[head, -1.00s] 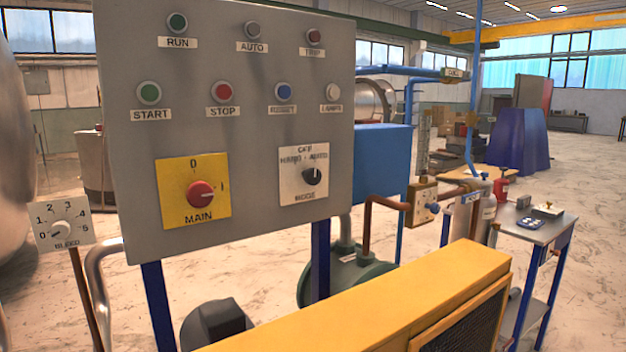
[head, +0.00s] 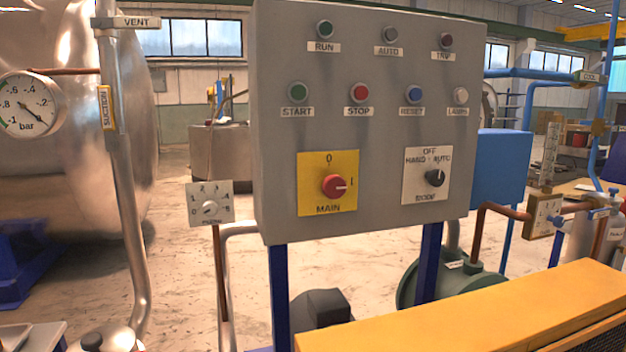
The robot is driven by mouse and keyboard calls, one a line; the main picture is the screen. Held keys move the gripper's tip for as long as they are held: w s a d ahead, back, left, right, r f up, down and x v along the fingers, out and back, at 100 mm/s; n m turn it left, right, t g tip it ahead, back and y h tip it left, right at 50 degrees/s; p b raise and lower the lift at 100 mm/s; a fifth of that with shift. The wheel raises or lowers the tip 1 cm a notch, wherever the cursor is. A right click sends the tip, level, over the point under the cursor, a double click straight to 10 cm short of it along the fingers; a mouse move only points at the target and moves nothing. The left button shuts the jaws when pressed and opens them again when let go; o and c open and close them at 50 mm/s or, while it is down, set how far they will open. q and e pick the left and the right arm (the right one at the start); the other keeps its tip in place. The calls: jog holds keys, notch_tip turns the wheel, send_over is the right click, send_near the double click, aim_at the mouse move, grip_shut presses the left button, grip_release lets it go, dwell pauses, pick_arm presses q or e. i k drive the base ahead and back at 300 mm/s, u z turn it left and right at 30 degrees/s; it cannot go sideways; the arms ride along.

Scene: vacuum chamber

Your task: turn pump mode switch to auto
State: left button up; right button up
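The pump mode switch (head: 435,178) is a black rotary knob on a white plate (head: 426,194) marked OFF, HAND, AUTO and MODE. It sits at the lower right of the grey control panel (head: 385,140). Its pale pointer mark appears to point up and right, toward the AUTO side, but it is too small to be sure. Neither of my grippers is in the head view.
A red main switch (head: 334,186) on a yellow plate is left of the mode switch. START (head: 297,92), STOP (head: 359,92) and RESET (head: 414,93) buttons are above. A yellow housing (head: 480,315) stands low in front.

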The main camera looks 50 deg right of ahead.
aim_at(436, 177)
jog(key=u, duration=0.85)
jog(key=k, duration=0.95)
jog(key=z, duration=1.2)
